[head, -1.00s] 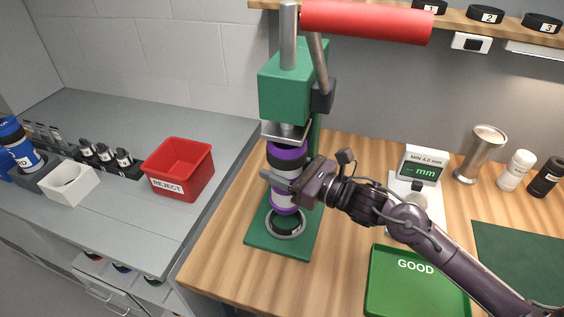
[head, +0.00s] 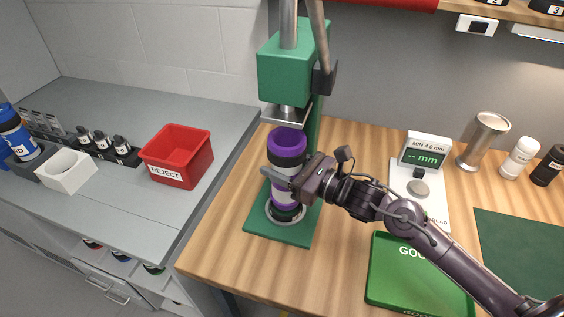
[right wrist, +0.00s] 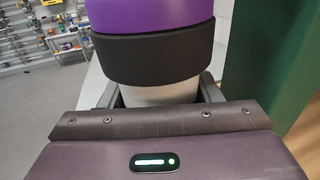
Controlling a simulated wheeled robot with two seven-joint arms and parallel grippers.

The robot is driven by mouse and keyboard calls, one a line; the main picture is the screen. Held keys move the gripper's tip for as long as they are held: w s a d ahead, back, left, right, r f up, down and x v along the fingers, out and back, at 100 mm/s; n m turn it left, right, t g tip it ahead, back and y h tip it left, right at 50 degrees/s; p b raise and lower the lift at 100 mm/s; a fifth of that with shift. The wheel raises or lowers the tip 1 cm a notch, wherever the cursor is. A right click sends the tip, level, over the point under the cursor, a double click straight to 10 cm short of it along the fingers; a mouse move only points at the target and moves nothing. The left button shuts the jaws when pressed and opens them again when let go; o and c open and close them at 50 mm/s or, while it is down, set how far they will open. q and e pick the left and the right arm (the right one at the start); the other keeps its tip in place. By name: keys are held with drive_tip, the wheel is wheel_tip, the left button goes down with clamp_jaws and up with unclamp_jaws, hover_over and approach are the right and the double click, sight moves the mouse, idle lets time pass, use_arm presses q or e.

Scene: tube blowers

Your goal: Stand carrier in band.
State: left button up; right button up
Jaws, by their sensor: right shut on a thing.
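The carrier (head: 287,146) is an upright purple and white cylinder with a black sleeve near its top. It is under the green press head (head: 287,78). My right gripper (head: 283,182) is shut around its pale middle from the right. In the right wrist view the carrier (right wrist: 150,15) rises between the fingers (right wrist: 162,92), black sleeve just above them. The carrier's lower end meets the dark band (head: 285,213) inside the grey ring on the press base (head: 262,226). Whether it is fully seated cannot be told. My left gripper is out of view.
A red reject bin (head: 178,155) stands to the left on the grey counter. A green GOOD tray (head: 385,285) and a thickness gauge (head: 424,155) are to the right. The press column stands close behind the carrier. Bare wood lies in front of the base.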

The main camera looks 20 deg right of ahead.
drive_tip(key=shift+b, duration=0.4)
drive_tip(key=shift+b, duration=0.55)
idle(1.0)
drive_tip(key=shift+b, duration=0.35)
drive_tip(key=shift+f+b, duration=0.95)
drive_tip(key=shift+b, duration=0.2)
drive_tip(key=o, duration=1.2)
drive_tip(key=shift+c, duration=0.2)
